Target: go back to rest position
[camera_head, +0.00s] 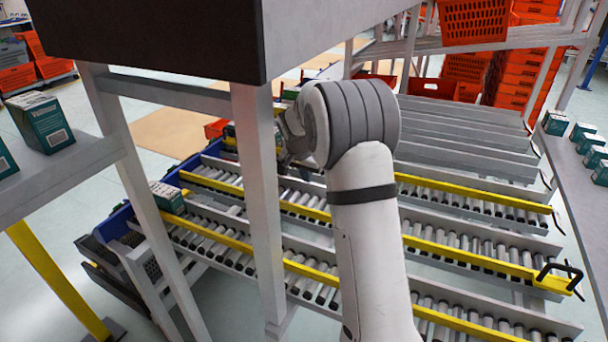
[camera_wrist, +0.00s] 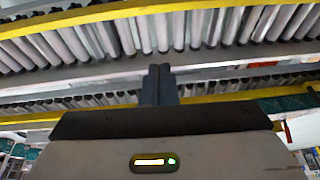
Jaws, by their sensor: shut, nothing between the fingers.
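My gripper (camera_wrist: 159,84) shows in the wrist view with its two dark fingers together, shut and empty. Beyond the fingertips are the grey rollers of a conveyor rack (camera_wrist: 150,35) with yellow rails. In the head view my arm reaches up from the bottom and bends over the roller rack (camera_head: 460,261). The gripper itself is mostly hidden there behind my arm and a grey post.
A grey frame post (camera_head: 258,190) and a dark-fronted shelf stand close left of my arm. Teal boxes sit on the left shelf (camera_head: 40,122), on the rack (camera_head: 167,197) and on the right shelf (camera_head: 587,142). Orange totes (camera_head: 474,20) are stacked behind.

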